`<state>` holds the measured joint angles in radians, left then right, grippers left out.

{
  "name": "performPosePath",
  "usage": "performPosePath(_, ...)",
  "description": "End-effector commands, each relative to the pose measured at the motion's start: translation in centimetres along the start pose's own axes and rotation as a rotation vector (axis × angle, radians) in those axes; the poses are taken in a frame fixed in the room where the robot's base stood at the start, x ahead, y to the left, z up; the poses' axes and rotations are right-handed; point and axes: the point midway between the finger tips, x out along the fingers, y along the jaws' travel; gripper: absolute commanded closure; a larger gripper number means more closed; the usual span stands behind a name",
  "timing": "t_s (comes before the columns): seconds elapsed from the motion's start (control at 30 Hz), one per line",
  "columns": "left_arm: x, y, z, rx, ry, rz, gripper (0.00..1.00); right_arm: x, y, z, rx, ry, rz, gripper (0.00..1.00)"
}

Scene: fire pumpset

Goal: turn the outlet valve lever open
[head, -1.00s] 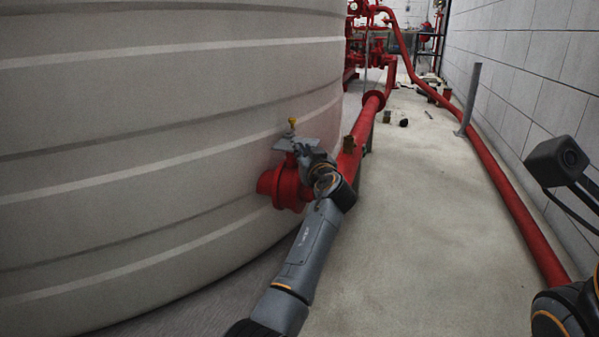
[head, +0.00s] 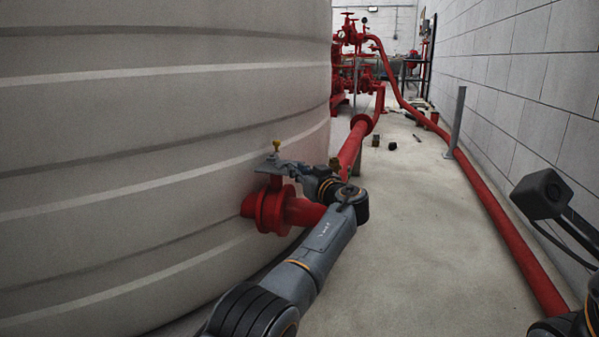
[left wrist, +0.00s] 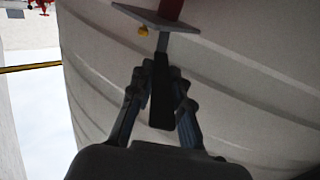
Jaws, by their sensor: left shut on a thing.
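The outlet valve (head: 268,209) is a red flanged body on a short red pipe at the tank's side. A grey plate (head: 267,164) with a yellow knob (head: 277,145) sits on top. In the left wrist view the plate (left wrist: 155,20) is at the top, and the lever (left wrist: 161,92), a grey bar with a black grip, runs from it down between my fingers. My left gripper (left wrist: 160,85) is shut on the lever's black grip. In the head view my left gripper (head: 292,168) is just right of the plate, and the lever is mostly hidden. My right gripper is out of view.
The large pale ribbed tank (head: 150,150) fills the left. A red pipe (head: 495,215) runs along the block wall at right, past a grey post (head: 456,122). Small items lie on the floor farther back. The floor (head: 425,240) between is clear.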

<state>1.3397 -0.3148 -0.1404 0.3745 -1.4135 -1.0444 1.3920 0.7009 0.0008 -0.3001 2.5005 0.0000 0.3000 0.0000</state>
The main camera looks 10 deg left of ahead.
Motion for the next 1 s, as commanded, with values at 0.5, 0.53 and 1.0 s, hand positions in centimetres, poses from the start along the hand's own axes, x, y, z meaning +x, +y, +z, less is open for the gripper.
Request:
performPosePath(0.5,0.04,0.05,0.02,0.0,0.0,-0.001,0.79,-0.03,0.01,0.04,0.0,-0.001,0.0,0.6)
performPosePath(0.53,0.04,0.04,0.02,0.0,0.0,-0.002,0.72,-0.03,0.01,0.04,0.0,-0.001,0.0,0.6)
performPosePath(1.0,0.06,0.0,-0.84,-0.003,0.002,-0.003,0.59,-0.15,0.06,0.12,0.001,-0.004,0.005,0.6)
